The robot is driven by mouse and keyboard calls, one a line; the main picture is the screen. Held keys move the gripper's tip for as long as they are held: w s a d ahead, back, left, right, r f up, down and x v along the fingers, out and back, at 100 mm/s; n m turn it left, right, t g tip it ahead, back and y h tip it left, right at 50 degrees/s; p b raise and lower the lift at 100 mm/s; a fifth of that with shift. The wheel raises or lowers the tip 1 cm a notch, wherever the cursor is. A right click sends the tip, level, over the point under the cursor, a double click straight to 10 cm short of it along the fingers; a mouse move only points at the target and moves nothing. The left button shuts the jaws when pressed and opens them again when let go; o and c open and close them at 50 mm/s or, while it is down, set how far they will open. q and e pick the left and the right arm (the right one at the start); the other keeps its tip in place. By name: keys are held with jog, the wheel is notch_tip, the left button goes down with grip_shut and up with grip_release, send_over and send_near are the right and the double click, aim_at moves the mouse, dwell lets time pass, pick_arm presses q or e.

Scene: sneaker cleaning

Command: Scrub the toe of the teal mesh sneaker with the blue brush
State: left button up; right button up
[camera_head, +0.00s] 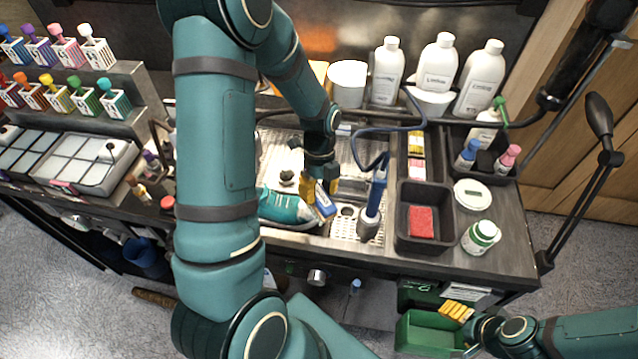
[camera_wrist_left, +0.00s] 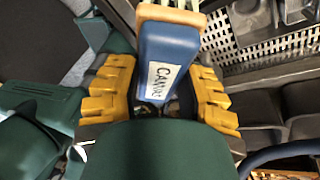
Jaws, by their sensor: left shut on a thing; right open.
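The teal mesh sneaker (camera_head: 280,207) lies in the sink area, partly hidden behind my left arm, with its white-edged front at the right. My left gripper (camera_head: 322,186) is shut on the blue brush (camera_head: 325,204) just at that right end. I cannot tell whether the bristles touch the shoe. In the left wrist view the blue brush (camera_wrist_left: 168,62), with a white label, stands between the yellow fingers, its pale bristles at the top edge. The sneaker is not clear there. My right gripper (camera_head: 457,311) is open and empty at the lower right, near the green bin.
A blue-topped nozzle (camera_head: 374,196) with a hose stands right of the shoe, on the perforated metal tray. A black bin (camera_head: 412,240) holds a red sponge (camera_head: 421,221). White bottles (camera_head: 436,68) line the back. A green bin (camera_head: 425,330) sits below the counter edge.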

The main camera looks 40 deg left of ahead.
pick_arm(q)
jog(key=shift+s+a+f+b, duration=0.1)
jog(key=shift+s+f+b, duration=0.05)
jog(key=shift+f+b, duration=0.6)
jog(key=shift+s+a+f+b, duration=0.2)
jog(key=shift+f+b, duration=0.4)
jog(key=shift+f, duration=0.5)
jog(key=shift+s+a+f+b, duration=0.1)
jog(key=shift+a+f+b, duration=0.15)
jog(key=shift+f+b, duration=0.6)
jog(key=shift+a+f, duration=0.1)
jog(key=shift+f, duration=0.55)
jog(key=shift+w+a, duration=0.1)
jog(key=shift+w+a+r, duration=0.1)
jog(key=shift+w+a, duration=0.4)
jog(key=shift+w, duration=0.3)
jog(key=shift+w+a+r, duration=0.1)
jog(key=shift+w+a, duration=0.35)
jog(key=shift+w, duration=0.35)
jog(key=w, duration=0.1)
jog(key=w+a, duration=0.1)
jog(key=w+a+b, duration=0.1)
jog(key=shift+w+a+f, duration=0.15)
jog(key=shift+f, duration=0.15)
jog(key=shift+f, duration=0.1)
